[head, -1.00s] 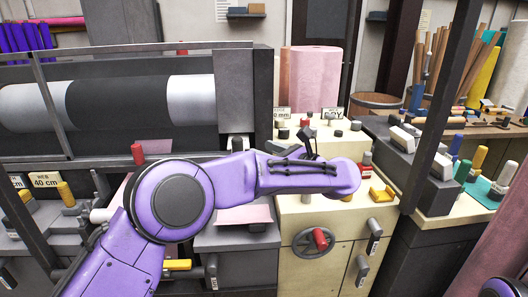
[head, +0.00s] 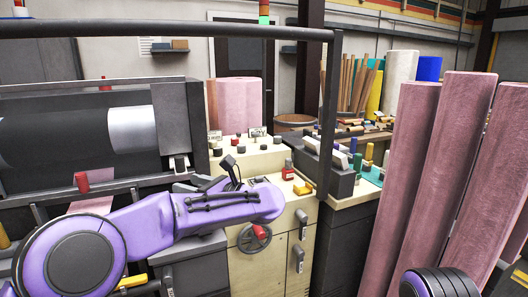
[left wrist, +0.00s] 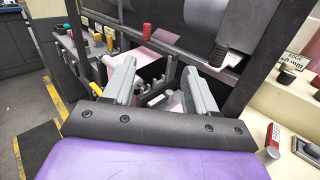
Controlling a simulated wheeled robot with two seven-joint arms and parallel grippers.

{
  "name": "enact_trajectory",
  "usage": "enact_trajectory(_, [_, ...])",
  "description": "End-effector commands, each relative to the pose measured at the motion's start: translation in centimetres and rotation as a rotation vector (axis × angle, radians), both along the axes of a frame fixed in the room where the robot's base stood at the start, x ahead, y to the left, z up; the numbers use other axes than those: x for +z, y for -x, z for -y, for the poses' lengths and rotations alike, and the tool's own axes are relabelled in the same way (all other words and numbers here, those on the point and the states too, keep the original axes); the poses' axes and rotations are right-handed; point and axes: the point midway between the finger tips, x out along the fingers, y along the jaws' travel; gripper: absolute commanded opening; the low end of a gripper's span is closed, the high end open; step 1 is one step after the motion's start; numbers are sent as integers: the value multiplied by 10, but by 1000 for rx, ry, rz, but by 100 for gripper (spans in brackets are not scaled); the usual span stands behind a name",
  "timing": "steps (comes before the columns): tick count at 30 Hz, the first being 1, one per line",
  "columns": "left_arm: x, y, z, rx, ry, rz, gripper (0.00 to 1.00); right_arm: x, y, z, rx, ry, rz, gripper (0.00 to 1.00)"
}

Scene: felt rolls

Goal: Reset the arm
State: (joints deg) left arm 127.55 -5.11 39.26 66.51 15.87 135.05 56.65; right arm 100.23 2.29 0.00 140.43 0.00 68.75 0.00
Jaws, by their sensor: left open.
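My left arm, purple, comes in from the lower left of the head view and reaches across in front of the cream console (head: 275,225). Its gripper is mostly hidden behind the forearm there. In the left wrist view my left gripper (left wrist: 161,92) shows two grey fingers spread apart with nothing between them. Beyond the fingers are a pink sheet (left wrist: 148,62) and dark machine parts. Part of my right arm shows at the bottom right of the head view, but its gripper is out of frame.
A dark roller machine (head: 75,140) with rails stands at left. The console carries a handwheel (head: 254,237), a red switch (head: 288,167) and a yellow part (head: 303,188). Tall pink felt rolls (head: 455,170) stand at right. A dark post (head: 328,120) rises beside the console.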

Motion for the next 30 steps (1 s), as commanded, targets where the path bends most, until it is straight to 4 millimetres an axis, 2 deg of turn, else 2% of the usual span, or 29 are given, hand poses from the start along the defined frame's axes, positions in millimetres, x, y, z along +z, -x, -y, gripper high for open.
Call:
enact_trajectory(4, [2,-11,8,-85,-136,-146,57,0,-1,0,0,0,2,71])
enact_trajectory(8, [-10,-21,20,-183,-327,-323,57,0,-1,0,0,0,2,71])
enact_trajectory(11, [-35,-28,29,-270,-531,-508,57,0,-1,0,0,0,2,71])
enact_trajectory(14, [-72,-31,36,-353,-734,-701,57,0,-1,0,0,0,2,71])
enact_trajectory(17, [-117,-28,39,-433,-921,-887,57,0,-1,0,0,0,2,71])
enact_trajectory(20, [-171,-16,37,-523,-1114,-1083,57,0,-1,0,0,0,2,71])
enact_trajectory(23, [-240,10,28,-646,-1328,-1311,57,0,-1,0,0,0,2,71])
enact_trajectory(24, [-271,26,22,-707,-1416,-1407,57,0,-1,0,0,0,2,71])
enact_trajectory(26, [-316,56,11,-808,-1542,-1549,57,0,-1,0,0,0,2,71])
enact_trajectory(27, [-344,79,2,-882,-1617,-1636,57,0,-1,0,0,0,2,71])
enact_trajectory(29, [-382,117,-12,-997,-1715,-1755,57,0,-1,0,0,0,2,71])
enact_trajectory(30, [-404,144,-22,-1079,-1771,-1829,57,0,-1,0,0,0,2,71])
